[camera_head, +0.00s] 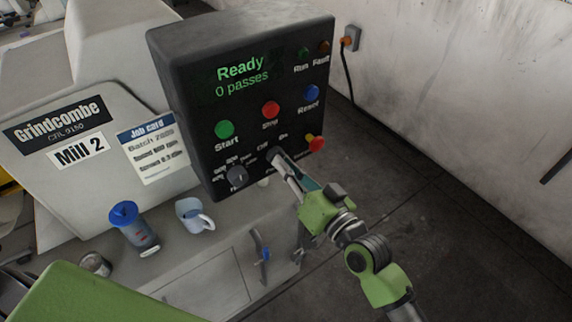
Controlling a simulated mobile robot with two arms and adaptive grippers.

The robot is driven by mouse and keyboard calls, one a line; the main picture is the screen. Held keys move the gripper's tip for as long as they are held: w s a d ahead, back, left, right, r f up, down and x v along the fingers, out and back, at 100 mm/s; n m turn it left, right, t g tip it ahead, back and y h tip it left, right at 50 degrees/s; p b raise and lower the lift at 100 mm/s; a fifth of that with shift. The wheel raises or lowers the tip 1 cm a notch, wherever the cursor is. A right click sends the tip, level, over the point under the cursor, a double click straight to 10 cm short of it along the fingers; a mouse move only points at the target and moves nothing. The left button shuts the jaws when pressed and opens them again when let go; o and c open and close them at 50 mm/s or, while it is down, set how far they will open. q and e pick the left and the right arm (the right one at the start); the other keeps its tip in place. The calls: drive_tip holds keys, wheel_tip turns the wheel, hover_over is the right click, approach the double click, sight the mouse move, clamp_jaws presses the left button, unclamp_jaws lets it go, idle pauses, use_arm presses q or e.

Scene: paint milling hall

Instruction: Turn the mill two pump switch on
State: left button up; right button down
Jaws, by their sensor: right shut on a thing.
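The mill two control panel (197,62) is a dark box on the machine marked "Mill 2" (79,150). Its green display reads "Ready, 0 passes". The pump switch sits low on the panel, between the labels "Off" and "On"; my fingertips cover most of it, so which way it points is hidden. My right gripper (277,157) reaches up from the lower right and is shut on the switch. My left gripper is not in view.
A green Start button (224,129), red Stop button (270,109) and blue Reset button (312,93) are above the switch. A red knob (316,143) is close on the right, a grey selector (237,177) on the left. A mug (189,213) and blue-lidded container (134,229) stand below.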

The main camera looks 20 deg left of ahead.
drive_tip(key=c, duration=2.2)
unclamp_jaws()
drive_tip(key=shift+o, duration=0.2)
drive_tip(key=v, duration=1.2)
